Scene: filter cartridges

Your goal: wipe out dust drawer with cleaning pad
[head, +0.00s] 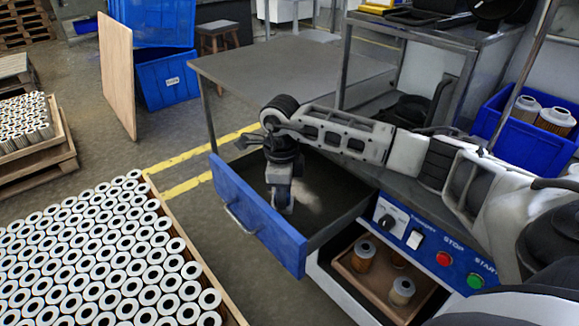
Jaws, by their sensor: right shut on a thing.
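The dust drawer (258,218) is pulled open, with a blue front and a silver handle. Its dark inside (335,200) shows a pale dusty patch (308,193) right of my gripper. My right gripper (283,205) points down into the drawer near the blue front, with its arm reaching in from the right. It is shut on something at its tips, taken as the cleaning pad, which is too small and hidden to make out. Whether it touches the drawer floor cannot be told. My left gripper is not in view.
The control panel (430,246) with switch and buttons is right of the drawer. A crate of many white cartridges (180,240) stands left. A grey table (270,62) is behind; a blue bin (530,137) is right.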

